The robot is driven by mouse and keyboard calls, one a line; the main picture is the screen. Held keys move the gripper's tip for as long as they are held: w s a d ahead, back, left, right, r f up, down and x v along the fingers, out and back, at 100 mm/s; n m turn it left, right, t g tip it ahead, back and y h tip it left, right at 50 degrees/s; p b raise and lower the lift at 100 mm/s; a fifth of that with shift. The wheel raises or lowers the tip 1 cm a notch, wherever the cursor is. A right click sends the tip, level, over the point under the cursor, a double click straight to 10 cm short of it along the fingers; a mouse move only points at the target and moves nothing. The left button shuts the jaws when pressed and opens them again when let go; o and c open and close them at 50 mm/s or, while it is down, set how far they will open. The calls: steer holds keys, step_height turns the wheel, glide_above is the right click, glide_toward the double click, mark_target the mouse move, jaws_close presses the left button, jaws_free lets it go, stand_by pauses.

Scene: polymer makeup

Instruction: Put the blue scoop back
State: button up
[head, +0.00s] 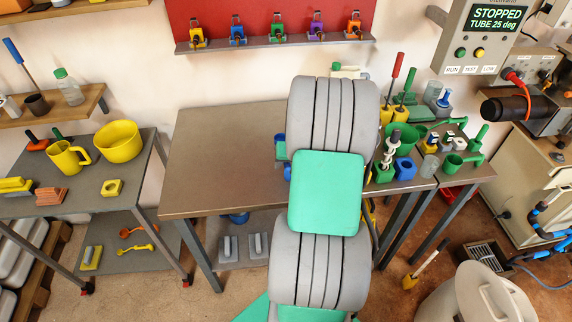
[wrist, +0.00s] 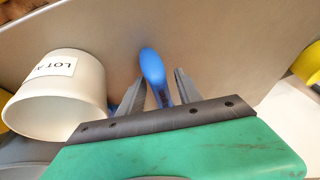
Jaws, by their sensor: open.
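In the wrist view, a blue rounded handle, which looks like the blue scoop's (wrist: 153,68), stands out between the two fingers of my gripper (wrist: 158,88). The fingers are open, with a gap on each side of the handle. The scoop's lower part is hidden behind the gripper's dark plate. In the head view my arm covers the gripper. Small blue patches (head: 280,146) show at my arm's left edge there; I cannot tell whether they are the scoop.
A white cup marked LOT (wrist: 62,88) is close left of my gripper. The left part of the metal table (head: 220,150) is bare. Green and blue containers and tools crowd its right end around a green pot (head: 402,137). A red board (head: 265,20) hangs behind.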

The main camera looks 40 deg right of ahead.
steer(key=shift+s+r, duration=0.1)
steer(key=shift+r, duration=0.4)
steer(key=d+b+v, duration=0.1)
steer(key=v, duration=1)
steer(key=w+a+r+n, duration=0.1)
steer(key=a+r+n, duration=0.1)
steer(key=a, duration=0.6)
steer(key=w+a+r+n, duration=0.1)
steer(key=a+r, duration=0.1)
steer(key=a, duration=0.6)
steer(key=s+a+n, duration=0.2)
steer(key=s+a, duration=0.1)
steer(key=a, duration=0.4)
steer(key=s+a+n+g, duration=0.1)
steer(key=s+a, duration=0.3)
steer(key=a, duration=0.4)
steer(key=shift+s+a+r+n+y, duration=0.2)
steer(key=shift+a+r+n+y, duration=0.2)
steer(key=shift+n, duration=0.4)
